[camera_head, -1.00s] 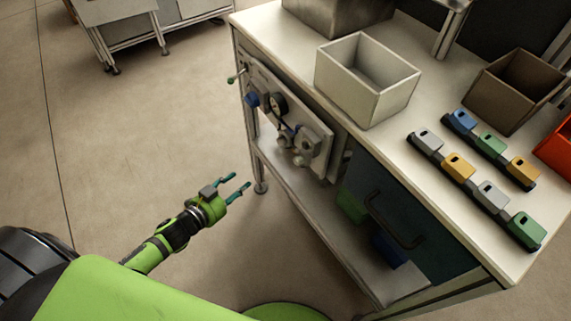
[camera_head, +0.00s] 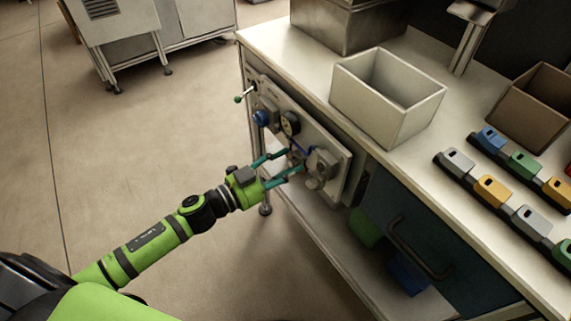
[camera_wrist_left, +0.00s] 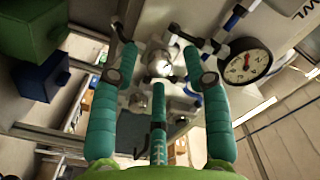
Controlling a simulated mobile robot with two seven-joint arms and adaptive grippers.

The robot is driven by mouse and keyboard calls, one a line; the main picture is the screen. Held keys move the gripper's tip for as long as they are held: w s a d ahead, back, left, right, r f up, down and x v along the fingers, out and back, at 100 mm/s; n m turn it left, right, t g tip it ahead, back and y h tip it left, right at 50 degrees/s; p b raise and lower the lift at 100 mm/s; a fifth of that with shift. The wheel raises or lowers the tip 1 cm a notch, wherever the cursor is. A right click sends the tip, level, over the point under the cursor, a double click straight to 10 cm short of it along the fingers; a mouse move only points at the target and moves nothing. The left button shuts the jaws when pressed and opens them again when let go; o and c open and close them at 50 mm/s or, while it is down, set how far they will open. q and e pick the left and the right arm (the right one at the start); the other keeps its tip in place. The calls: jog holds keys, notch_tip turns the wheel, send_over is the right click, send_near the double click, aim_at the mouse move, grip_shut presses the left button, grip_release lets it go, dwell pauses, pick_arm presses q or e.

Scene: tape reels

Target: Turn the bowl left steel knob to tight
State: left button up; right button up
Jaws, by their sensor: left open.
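Steel fittings, which seem to include the bowl (camera_head: 316,183) and a knob, sit on the panel (camera_head: 335,170) at the front of the bench. In the left wrist view a round shiny steel part (camera_wrist_left: 159,64) lies ahead, between the fingertips; I cannot tell surely whether it is the left knob or a bowl. My left gripper (camera_head: 291,161) is open in front of these fittings, its teal fingers pointing at the panel. In the left wrist view the open gripper (camera_wrist_left: 160,54) shows nothing held. Contact cannot be told. My right gripper is not in view.
A gauge (camera_head: 290,123), a blue knob (camera_head: 261,118) and a green-tipped lever (camera_head: 240,98) are close by on the panel. The dark door's handle (camera_head: 415,250) juts out at right. A white bin (camera_head: 385,105) stands on the bench.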

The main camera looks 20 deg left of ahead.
pick_arm(q)
jog(key=shift+w+d, duration=0.1)
jog(key=shift+w, duration=0.05)
grip_shut()
